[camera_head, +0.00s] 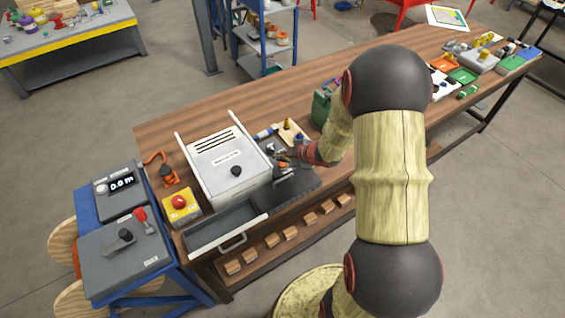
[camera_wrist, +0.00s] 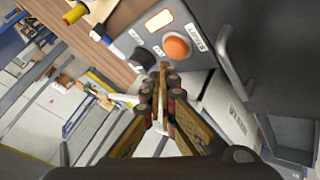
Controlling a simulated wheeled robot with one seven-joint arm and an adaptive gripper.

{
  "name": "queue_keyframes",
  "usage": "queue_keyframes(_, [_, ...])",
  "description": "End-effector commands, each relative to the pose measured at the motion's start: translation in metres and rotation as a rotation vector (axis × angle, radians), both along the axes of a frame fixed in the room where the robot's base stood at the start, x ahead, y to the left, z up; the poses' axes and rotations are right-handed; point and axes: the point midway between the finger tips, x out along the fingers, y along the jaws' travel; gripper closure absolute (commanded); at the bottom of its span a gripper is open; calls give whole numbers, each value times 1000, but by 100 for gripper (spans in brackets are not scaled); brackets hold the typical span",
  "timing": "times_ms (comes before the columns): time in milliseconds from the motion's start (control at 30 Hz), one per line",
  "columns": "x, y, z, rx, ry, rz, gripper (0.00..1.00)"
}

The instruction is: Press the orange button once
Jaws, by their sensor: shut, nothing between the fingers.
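The orange button (camera_wrist: 177,47) is a round cap on a grey control panel (camera_wrist: 203,58) in the wrist view. A lettered white label lies beside it, and a black knob (camera_wrist: 143,57) is on the same panel. My gripper (camera_wrist: 163,68) is shut and empty, its tips close below the button in the picture. I cannot tell whether they touch it. In the head view my gripper (camera_head: 284,157) is small, over the dark grey unit at the bench's front edge. I cannot make out the button for certain there.
A white cabinet (camera_head: 224,160) with an open drawer (camera_head: 226,228) stands left of my gripper. A yellow box (camera_head: 182,208) with a red button (camera_head: 179,202) sits further left. The bench's back left is clear.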

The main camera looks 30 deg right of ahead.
Motion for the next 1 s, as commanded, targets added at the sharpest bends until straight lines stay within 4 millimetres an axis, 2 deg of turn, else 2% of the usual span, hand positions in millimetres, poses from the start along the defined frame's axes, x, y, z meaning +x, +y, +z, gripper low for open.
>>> queue_keyframes(100, [0,0,15,0,-1,-1,100])
queue_keyframes(433, [0,0,44,0,-1,-1,100])
queue_keyframes(1000, [0,0,44,0,0,0,100])
